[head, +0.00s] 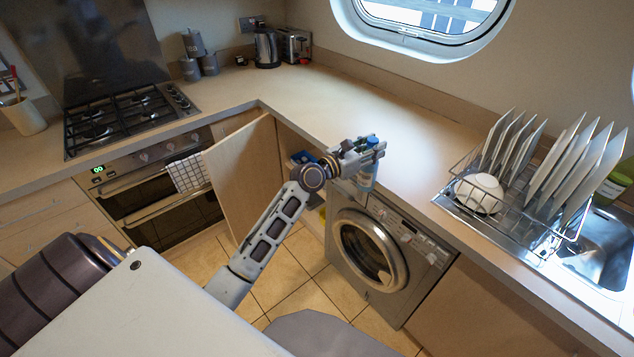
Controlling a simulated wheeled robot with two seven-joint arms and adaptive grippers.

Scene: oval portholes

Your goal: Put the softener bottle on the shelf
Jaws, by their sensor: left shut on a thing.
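The softener bottle (366,179), pale blue with a darker blue cap, is held upright in my left gripper (374,152). The gripper is shut around its upper part and hides some of it. The bottle is in front of the worktop edge, above the washing machine's front. My right gripper is not in view.
The cupboard door (240,178) stands open beside my left arm. A blue item (303,157) shows inside the cupboard. The washing machine (385,250) is below the bottle. A dish rack (510,205) with plates stands at right. The worktop (350,105) behind the gripper is clear.

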